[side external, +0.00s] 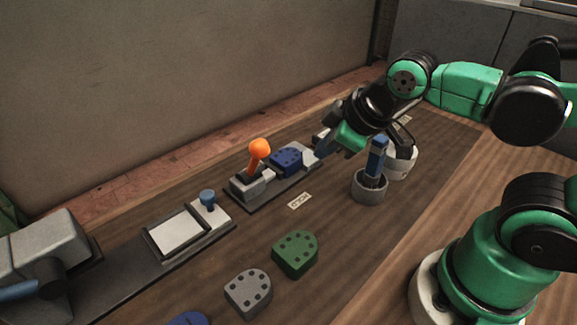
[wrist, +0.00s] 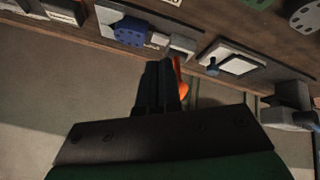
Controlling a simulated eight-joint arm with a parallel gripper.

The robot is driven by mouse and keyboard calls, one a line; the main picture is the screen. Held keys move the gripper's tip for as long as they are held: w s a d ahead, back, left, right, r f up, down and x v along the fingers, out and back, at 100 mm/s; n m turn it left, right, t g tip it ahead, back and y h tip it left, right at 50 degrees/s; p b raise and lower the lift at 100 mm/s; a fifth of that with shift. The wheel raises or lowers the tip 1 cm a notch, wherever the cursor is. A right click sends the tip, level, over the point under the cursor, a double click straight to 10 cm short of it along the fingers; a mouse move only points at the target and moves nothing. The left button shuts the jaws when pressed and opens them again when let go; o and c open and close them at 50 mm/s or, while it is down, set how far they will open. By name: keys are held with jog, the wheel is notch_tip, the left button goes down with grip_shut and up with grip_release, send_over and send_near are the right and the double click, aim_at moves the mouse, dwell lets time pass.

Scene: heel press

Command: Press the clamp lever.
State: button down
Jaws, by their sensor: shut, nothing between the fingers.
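The clamp lever with an orange knob (side external: 259,149) stands up, leaning slightly, from the grey clamp body (side external: 247,185). A blue heel block (side external: 287,160) sits right beside the clamp on the same dark base. My gripper (side external: 323,147) is shut and empty, to the right of the lever and apart from it in the side view. In the wrist view my shut fingers (wrist: 159,65) point up the picture. The orange lever (wrist: 182,78) shows just right of them, partly hidden, and the blue block (wrist: 131,32) lies farther up left.
A white framed plate (side external: 178,232) with a blue knob (side external: 207,198) is left of the clamp. A blue-handled tool (side external: 377,158) stands in a grey round holder (side external: 369,190). Green (side external: 295,253) and grey (side external: 248,292) heel blocks lie in front. A HOLD label (side external: 300,201) lies near the clamp.

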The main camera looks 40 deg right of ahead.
aim_at(254, 160)
jog(key=s+a+n, duration=0.1)
jog(key=a+n, duration=0.2)
jog(key=n, duration=1.1)
jog(key=s+a+r+n, duration=0.1)
jog(key=a+n, duration=0.3)
jog(key=n, duration=0.9)
jog(key=shift+n+t, duration=0.4)
jog(key=shift+d, duration=0.1)
jog(key=shift+x, duration=4.9)
jog(key=w, duration=0.1)
jog(key=w+r, duration=0.1)
jog(key=w+d, duration=0.1)
jog(key=shift+w+r, duration=0.25)
jog(key=shift+r, duration=0.05)
jog(key=shift+r, duration=0.1)
